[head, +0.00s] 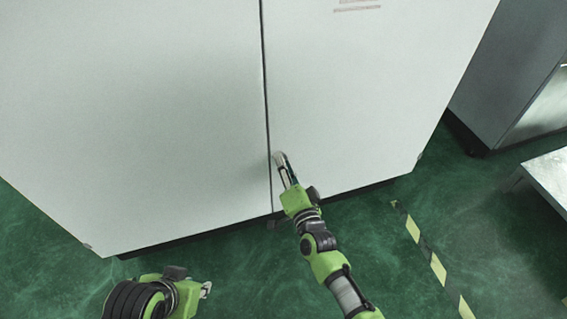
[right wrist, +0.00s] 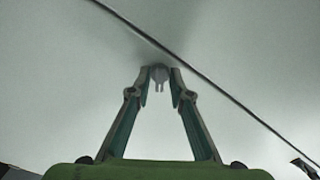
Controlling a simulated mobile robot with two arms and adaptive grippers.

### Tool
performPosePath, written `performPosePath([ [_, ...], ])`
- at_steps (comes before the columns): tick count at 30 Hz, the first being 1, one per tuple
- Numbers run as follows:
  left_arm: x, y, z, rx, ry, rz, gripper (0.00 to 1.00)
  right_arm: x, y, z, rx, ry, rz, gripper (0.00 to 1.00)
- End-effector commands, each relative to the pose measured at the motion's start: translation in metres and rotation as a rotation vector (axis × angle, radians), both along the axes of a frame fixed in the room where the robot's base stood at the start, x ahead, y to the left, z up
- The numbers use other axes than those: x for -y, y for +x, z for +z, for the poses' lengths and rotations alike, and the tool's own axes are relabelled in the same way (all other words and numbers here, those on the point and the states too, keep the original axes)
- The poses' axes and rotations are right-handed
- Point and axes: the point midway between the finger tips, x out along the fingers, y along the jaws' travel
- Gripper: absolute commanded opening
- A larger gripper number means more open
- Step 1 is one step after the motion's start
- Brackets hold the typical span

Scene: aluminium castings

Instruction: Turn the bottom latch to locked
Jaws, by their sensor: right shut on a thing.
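The bottom latch (right wrist: 159,74) is a small grey round piece with two short prongs pointing down in the right wrist view. It sits on the white cabinet front (head: 335,110), close to the seam (head: 266,90) between the two doors. My right gripper (head: 280,160) reaches the cabinet low down, just right of the seam. In the right wrist view its fingertips (right wrist: 160,72) are on either side of the latch and shut on it. In the head view the fingers mostly hide the latch. My left gripper (head: 206,289) is low at the bottom left, away from the cabinet; its jaw opening is unclear.
The green floor (head: 350,235) is free in front of the cabinet. Yellow-black tape (head: 438,268) runs along it at the right. A grey cabinet (head: 500,70) stands at the upper right, and a metal table edge (head: 550,180) juts in below it.

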Motion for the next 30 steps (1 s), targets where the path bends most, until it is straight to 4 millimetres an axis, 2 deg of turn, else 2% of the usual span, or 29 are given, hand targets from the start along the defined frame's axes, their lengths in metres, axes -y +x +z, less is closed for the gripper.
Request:
performPosePath([
  [17, -0.0007, -0.0017, -0.0003, -0.006, 0.002, 0.001, 0.24, 0.0000, -0.0003, -0.0011, -0.013, 0.031, 0.001, 0.00],
  [18, -0.0007, -0.0016, -0.0003, -0.006, 0.002, 0.001, 0.24, 0.0000, -0.0003, -0.0011, -0.013, 0.031, 0.001, 0.24],
  [26, -0.0001, -0.0009, -0.0003, -0.004, 0.001, 0.000, 0.24, 0.0000, -0.0004, -0.0006, -0.012, 0.031, 0.000, 0.24],
  [30, 0.0001, -0.0007, -0.0003, -0.003, 0.000, -0.001, 0.24, 0.0025, -0.0080, -0.0012, -0.012, 0.031, 0.000, 0.24],
])
